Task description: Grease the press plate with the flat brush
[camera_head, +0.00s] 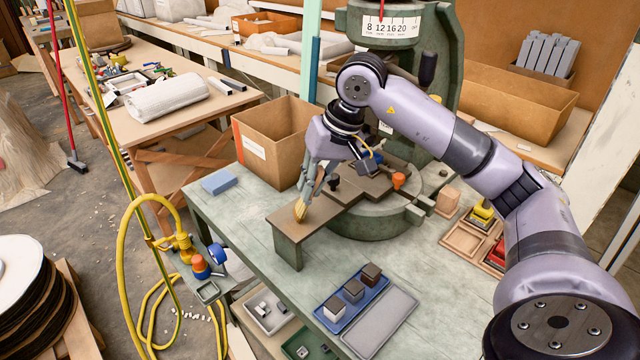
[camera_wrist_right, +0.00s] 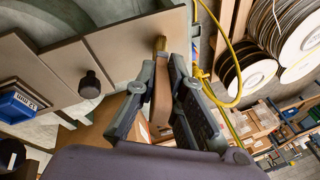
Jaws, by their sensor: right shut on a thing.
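The press plate (camera_head: 333,208) is a flat brown slab that juts left from the round green press bed. My right gripper (camera_head: 316,182) is above its left part, shut on the flat brush (camera_head: 300,209), whose pale yellow bristles point down at the plate top. I cannot tell whether the bristles touch it. In the right wrist view the brush handle (camera_wrist_right: 162,98) lies between the fingers of my right gripper (camera_wrist_right: 161,75), with the bristles against the plate (camera_wrist_right: 133,45) in the picture. My left gripper is not in view.
The fly press (camera_head: 437,55) stands behind the plate. A cardboard box (camera_head: 268,150) and a blue block (camera_head: 219,182) are left on the green bench (camera_head: 330,262). A blue tray (camera_head: 334,325) with several small blocks is in front. An orange-topped knob (camera_head: 398,181) stands near the plate.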

